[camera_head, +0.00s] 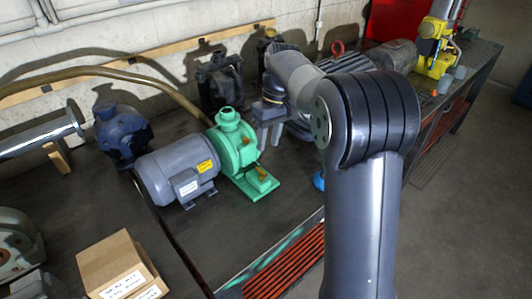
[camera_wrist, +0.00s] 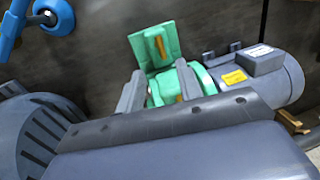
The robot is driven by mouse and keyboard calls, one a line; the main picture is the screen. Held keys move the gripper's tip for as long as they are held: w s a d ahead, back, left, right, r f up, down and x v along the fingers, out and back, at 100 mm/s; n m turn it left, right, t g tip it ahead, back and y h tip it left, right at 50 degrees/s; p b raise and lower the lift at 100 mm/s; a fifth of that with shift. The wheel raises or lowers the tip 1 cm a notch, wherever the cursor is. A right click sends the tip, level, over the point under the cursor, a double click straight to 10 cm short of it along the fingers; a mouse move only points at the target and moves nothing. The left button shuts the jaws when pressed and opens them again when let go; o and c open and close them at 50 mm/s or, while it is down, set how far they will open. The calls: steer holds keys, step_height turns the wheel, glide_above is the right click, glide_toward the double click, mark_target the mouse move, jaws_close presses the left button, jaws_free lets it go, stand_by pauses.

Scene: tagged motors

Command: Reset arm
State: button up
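My gripper (camera_head: 269,142) hangs beside the right side of a green pump (camera_head: 235,148), with its fingers pointing down. In the wrist view its two fingers (camera_wrist: 158,84) are spaced apart with nothing clasped between them. The green pump (camera_wrist: 157,45) shows beyond and between them; I cannot tell how close they are to it. A grey motor (camera_head: 172,170) with a yellow tag and a white label is joined to the pump's left side. This motor also shows at the right of the wrist view (camera_wrist: 278,83). My arm hides part of the bench behind it.
A dark blue pump (camera_head: 122,136) and a cardboard box (camera_head: 118,263) stand at left on the dark bench. A black machine (camera_head: 220,84) stands near the wall. A yellow machine (camera_head: 433,48) is at the far right. A blue part (camera_wrist: 62,15) lies near the green pump.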

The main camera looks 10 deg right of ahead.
mark_target(261, 175)
steer(key=shift+d+r, duration=0.1)
steer(key=shift+r, duration=0.35)
steer(key=shift+f, duration=0.1)
steer(key=f, duration=0.3)
steer(key=a+f, duration=0.1)
steer(key=f, duration=0.3)
steer(key=s+f, duration=0.1)
steer(key=f, duration=0.2)
steer(key=shift+s+a+f+p, duration=0.1)
steer(key=shift+a+f+p, duration=0.15)
steer(key=shift+a+p, duration=0.1)
steer(key=shift+r, duration=0.1)
